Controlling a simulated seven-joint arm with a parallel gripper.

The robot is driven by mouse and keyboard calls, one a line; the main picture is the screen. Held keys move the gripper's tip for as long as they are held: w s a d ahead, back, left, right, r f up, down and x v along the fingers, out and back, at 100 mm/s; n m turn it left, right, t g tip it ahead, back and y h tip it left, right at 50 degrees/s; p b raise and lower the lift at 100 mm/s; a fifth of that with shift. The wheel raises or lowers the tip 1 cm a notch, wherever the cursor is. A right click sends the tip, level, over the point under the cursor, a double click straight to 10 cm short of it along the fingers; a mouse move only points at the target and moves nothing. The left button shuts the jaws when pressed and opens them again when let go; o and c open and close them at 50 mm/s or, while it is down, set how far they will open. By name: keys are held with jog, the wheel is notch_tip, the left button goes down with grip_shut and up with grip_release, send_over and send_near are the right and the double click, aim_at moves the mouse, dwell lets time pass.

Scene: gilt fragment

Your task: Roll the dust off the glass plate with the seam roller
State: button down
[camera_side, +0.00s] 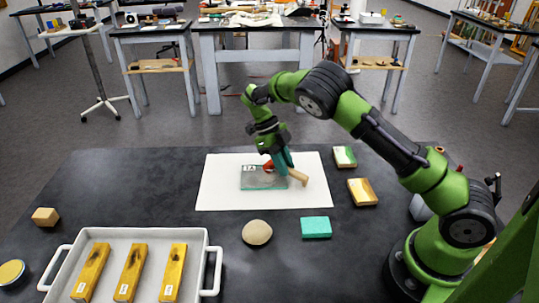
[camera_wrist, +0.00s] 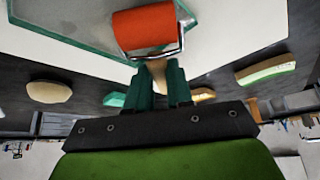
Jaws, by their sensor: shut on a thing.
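The seam roller has an orange-red roller head (camera_wrist: 145,28) in a metal frame and a wooden handle (camera_side: 298,177). My gripper (camera_side: 281,166) is shut on the handle, its teal fingers either side of it in the wrist view (camera_wrist: 158,90). The glass plate (camera_side: 258,183) lies flat on a white sheet (camera_side: 222,190), with a small label at its far left corner. The roller head is over the plate's right part. I cannot tell for sure whether it touches the glass. Dust shows as a greyish patch on the plate, partly hidden by the roller.
A white tray (camera_side: 213,250) with three gilt bars stands front left. A beige round stone (camera_side: 257,232) and a teal block (camera_side: 316,227) lie in front of the sheet. Two small blocks (camera_side: 345,157) (camera_side: 362,192) lie to its right. A wooden cube (camera_side: 45,216) sits far left.

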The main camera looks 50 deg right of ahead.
jog(key=shift+w+a, duration=1.1)
jog(key=shift+a, duration=0.1)
jog(key=shift+w+a, duration=0.2)
notch_tip(320, 180, up, 8)
jog(key=shift+r, duration=0.15)
jog(key=shift+s+d, duration=0.1)
